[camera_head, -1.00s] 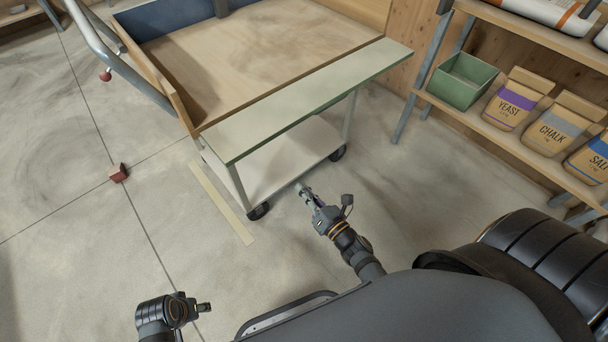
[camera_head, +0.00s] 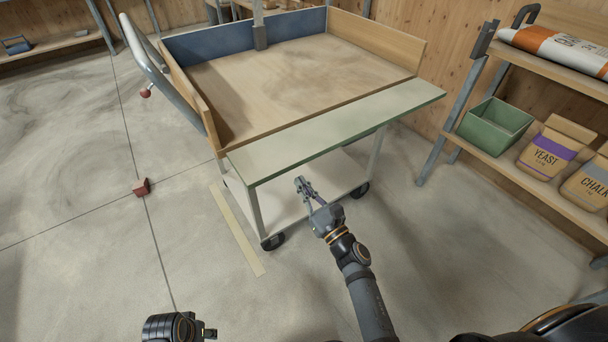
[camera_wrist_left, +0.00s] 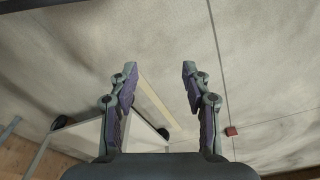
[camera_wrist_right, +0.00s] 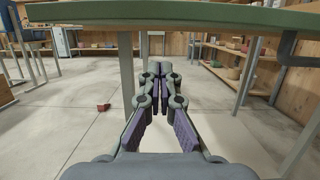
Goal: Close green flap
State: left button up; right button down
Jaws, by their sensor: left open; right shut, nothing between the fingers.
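The green flap (camera_head: 340,135) is a long pale green board at the front edge of the wooden tray on the cart. It lies about level, folded outward, with the tray's front side open. My right gripper (camera_head: 302,184) is shut and empty, just in front of and below the flap. In the right wrist view the flap's underside and green edge (camera_wrist_right: 180,15) span the top, above the right gripper (camera_wrist_right: 155,68). My left gripper (camera_head: 208,332) is low at the bottom left, away from the flap. The left wrist view shows the left gripper (camera_wrist_left: 158,75) open and empty over the floor.
The cart's lower white shelf (camera_head: 290,195) and wheels (camera_head: 272,242) are under the flap. A shelf with a green bin (camera_head: 495,125) and bags (camera_head: 548,150) stands right. A red block (camera_head: 141,187) lies on the floor left. The floor in front is free.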

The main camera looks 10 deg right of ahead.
pick_arm(q)
notch_tip(320, 180, down, 6)
jog(key=a+p, duration=0.1)
jog(key=shift+s+a+f+p, duration=0.25)
jog(key=shift+s+a+p, duration=0.05)
jog(key=shift+s, duration=0.05)
pick_arm(e)
jog(key=shift+s+d+r, duration=0.1)
jog(key=shift+s+r, duration=0.05)
jog(key=shift+r, duration=1.75)
